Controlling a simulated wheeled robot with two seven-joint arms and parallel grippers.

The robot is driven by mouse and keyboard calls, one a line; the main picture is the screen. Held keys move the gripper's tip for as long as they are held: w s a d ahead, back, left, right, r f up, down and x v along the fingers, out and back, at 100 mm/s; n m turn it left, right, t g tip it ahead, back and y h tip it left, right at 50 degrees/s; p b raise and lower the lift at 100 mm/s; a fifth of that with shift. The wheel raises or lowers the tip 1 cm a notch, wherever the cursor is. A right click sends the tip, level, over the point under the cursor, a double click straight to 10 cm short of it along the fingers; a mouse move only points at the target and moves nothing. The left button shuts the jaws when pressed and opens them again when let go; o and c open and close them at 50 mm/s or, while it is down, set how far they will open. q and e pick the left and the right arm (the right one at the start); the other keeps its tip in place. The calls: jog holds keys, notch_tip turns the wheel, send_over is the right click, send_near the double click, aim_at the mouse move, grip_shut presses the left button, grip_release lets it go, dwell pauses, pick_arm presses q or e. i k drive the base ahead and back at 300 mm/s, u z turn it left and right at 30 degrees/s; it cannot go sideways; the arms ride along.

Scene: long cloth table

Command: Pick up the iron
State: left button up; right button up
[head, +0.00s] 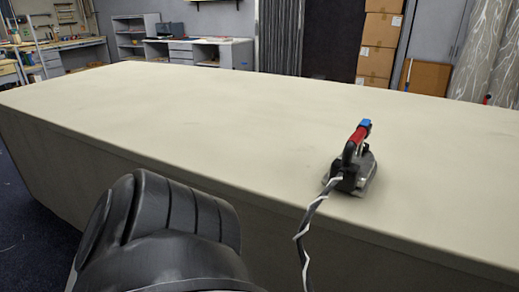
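The iron (364,174) stands on the cloth table (200,110), right of the middle and close to the front edge. It has a dark grey body, a red handle and a blue part at the handle's top. A black-and-white cord runs from its back down over the front edge and out of the bottom of the head view. A dark part of my own arm fills the lower left in front of the table. Neither gripper's fingers show in the head view. Nothing touches the iron apart from its cord.
The rest of the tabletop is bare, with wide free room left of and behind the iron. The table's front edge lies between my arm and the top. Cardboard boxes (378,45), a grey desk (225,50) and a workbench (75,45) stand far behind.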

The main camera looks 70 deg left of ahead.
aim_at(359, 169)
jog(key=u, duration=2.35)
